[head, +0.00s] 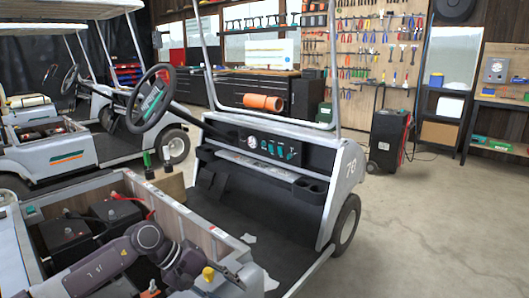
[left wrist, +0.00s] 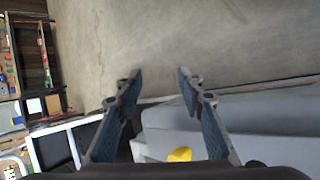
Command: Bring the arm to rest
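My left arm comes in from the lower left in the head view, low over the open battery bay of the near golf cart (head: 343,180). Its gripper (head: 238,278) is at the bay's right edge, by the cart floor. In the left wrist view the two fingers of this gripper (left wrist: 160,73) stand apart with nothing between their tips; concrete floor and a grey panel show beyond. A small yellow piece (head: 208,273) shows by the gripper; I cannot tell what it belongs to. My right gripper is in neither view.
Black batteries (head: 66,240) with red and black cables sit in the bay. The steering wheel (head: 150,98) and windshield frame rise above the cart. A second cart (head: 60,150) stands behind left. A wheeled black charger (head: 387,140) stands near the back wall. The concrete floor (head: 440,235) at right is clear.

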